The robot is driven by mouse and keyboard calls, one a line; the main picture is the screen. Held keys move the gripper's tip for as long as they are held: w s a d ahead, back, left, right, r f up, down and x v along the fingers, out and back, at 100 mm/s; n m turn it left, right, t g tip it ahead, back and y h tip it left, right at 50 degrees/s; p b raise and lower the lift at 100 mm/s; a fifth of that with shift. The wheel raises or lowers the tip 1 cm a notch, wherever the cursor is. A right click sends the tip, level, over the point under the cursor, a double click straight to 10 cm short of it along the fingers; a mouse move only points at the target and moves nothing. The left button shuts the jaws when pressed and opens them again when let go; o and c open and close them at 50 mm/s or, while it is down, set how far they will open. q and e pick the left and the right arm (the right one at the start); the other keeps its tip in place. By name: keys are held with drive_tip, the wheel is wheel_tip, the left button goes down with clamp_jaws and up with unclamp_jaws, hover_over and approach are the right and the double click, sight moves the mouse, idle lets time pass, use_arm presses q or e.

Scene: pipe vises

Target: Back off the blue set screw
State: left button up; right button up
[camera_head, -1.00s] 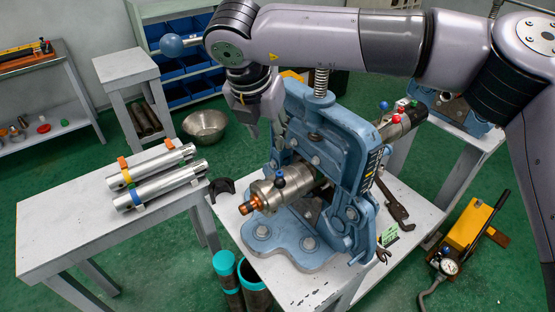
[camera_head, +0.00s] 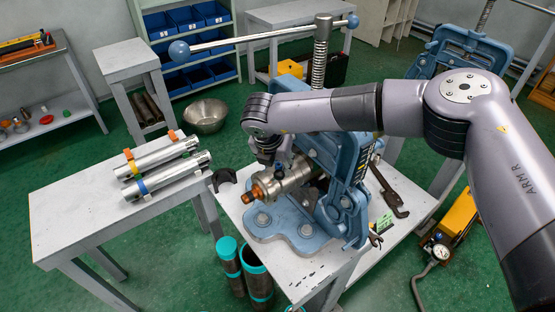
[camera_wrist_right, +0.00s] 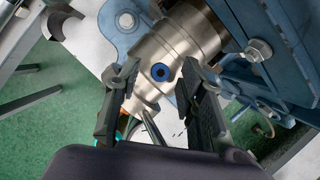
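The blue set screw (camera_wrist_right: 160,72) sits in the side of a silver metal collar (camera_wrist_right: 185,40), seen end-on in the right wrist view. In the head view the collar (camera_head: 285,180) is at the front of the blue pipe vise (camera_head: 338,180), with a copper-coloured end (camera_head: 250,197); a small blue part (camera_head: 279,169) shows just below my right gripper (camera_head: 268,158). My right gripper (camera_wrist_right: 158,78) is open and empty in the wrist view. Its two fingers stand on either side of the screw, apart from it. My left gripper is not in view.
Two silver pipes (camera_head: 165,175) with coloured bands lie on the left table (camera_head: 90,215). The vise's long handle (camera_head: 262,37) stands above my right arm. Teal-ended pipes (camera_head: 254,270) stand below.

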clamp_jaws()
idle(0.5)
